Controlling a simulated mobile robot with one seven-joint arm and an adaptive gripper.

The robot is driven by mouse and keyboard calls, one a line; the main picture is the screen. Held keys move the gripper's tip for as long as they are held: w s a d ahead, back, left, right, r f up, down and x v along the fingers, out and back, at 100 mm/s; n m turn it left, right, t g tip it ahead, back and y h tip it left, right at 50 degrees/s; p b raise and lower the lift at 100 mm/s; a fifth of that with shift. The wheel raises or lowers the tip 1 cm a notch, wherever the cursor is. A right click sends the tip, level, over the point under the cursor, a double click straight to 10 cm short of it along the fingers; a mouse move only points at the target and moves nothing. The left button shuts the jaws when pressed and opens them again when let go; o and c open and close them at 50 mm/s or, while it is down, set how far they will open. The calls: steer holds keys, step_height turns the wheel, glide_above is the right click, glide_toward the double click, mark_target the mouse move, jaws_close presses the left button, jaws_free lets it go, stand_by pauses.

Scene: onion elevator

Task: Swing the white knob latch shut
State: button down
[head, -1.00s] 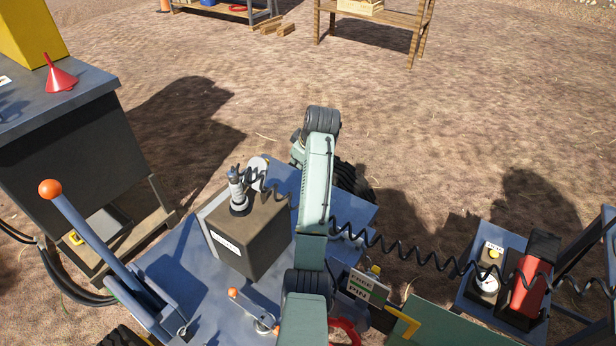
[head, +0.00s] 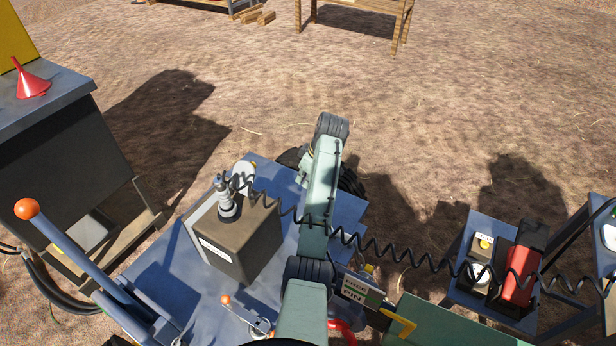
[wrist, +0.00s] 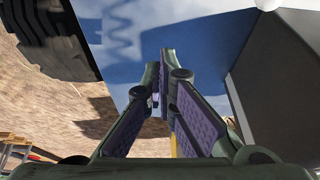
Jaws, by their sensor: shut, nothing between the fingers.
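My gripper (wrist: 160,75) is shut and empty in the wrist view, its two purple-padded fingers meeting at the tips over a shaded blue surface (wrist: 190,28). A white rounded piece (wrist: 268,4) shows at the top edge, up and right of the fingertips, partly cut off; it may be the white knob. A dark panel (wrist: 285,70) stands right of the fingers. In the head view a white round disc (head: 243,172) shows behind the dark box (head: 238,240) on the blue deck (head: 170,280). I cannot tell whether it is the latch knob. My arm hides the fingers there.
A coiled black cable (head: 385,245) crosses my arm. A blue lever with an orange ball (head: 27,208) rises at the left. A smaller orange-tipped lever (head: 240,312) sits on the deck. A red canister (head: 524,262) stands right. A black tyre (wrist: 50,35) is left of the fingers.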

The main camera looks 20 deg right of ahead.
steer(key=p+x, duration=0.1)
steer(key=x, duration=0.4)
steer(key=shift+w+a+f, duration=0.1)
steer(key=shift+a+f, duration=0.1)
steer(key=shift+f, duration=0.15)
steer(key=shift+d+f+p, duration=0.25)
steer(key=shift+p, duration=0.2)
steer(key=shift+s+d+p, duration=0.65)
steer(key=shift+s+d, duration=0.4)
steer(key=shift+s, duration=0.1)
steer(key=shift+s+d+f, duration=0.1)
steer(key=shift+s, duration=0.05)
steer(key=shift+d+f+b, duration=0.1)
steer(key=shift+f+b, duration=0.1)
steer(key=shift+b, duration=0.3)
